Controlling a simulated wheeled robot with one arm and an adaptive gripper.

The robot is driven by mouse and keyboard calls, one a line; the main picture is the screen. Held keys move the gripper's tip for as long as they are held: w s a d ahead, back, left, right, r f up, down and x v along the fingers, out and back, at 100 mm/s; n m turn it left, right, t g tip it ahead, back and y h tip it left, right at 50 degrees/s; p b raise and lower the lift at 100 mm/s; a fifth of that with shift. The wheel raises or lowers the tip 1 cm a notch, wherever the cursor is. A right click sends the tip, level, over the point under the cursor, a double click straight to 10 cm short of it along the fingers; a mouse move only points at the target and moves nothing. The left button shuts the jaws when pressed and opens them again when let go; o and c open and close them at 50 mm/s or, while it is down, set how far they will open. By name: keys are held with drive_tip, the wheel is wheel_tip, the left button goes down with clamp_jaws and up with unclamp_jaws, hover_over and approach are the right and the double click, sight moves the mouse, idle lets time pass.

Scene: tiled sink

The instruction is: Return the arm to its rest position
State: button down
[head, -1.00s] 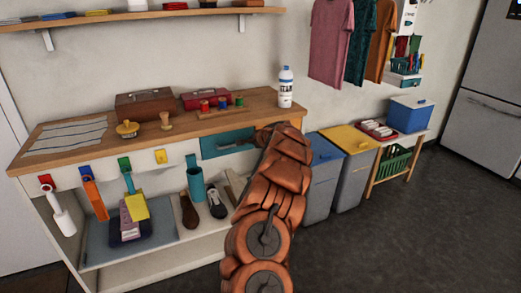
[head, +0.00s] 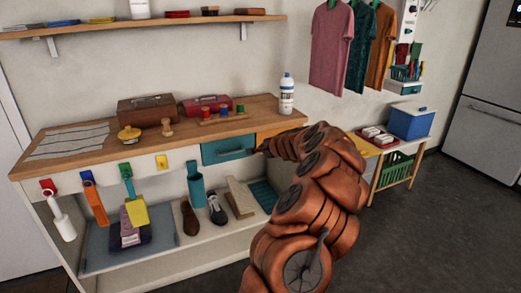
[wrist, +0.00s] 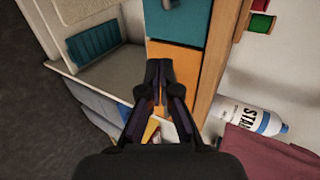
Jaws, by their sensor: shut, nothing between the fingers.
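My arm (head: 312,205) bends up from the bottom of the head view, with its end beside the workbench drawers. My gripper (wrist: 158,78) is shut and empty in the wrist view, its fingertips close together over the orange drawer front. In the head view only its dark tip (head: 263,147) shows, just right of the teal drawer (head: 228,148). The teal drawer looks closed, and it also shows in the wrist view (wrist: 180,22). I cannot tell whether the fingers touch the orange drawer (wrist: 172,58).
The wooden workbench (head: 85,163) carries boxes, spools and a white bottle (head: 286,95). Tools hang along its front above a lower shelf. Shirts hang at the back right. A side table holds a blue box (head: 410,122). Dark floor (head: 440,220) is free at right.

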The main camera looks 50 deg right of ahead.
drive_tip(key=shift+v, duration=1.4)
drive_tip(key=shift+a, duration=0.1)
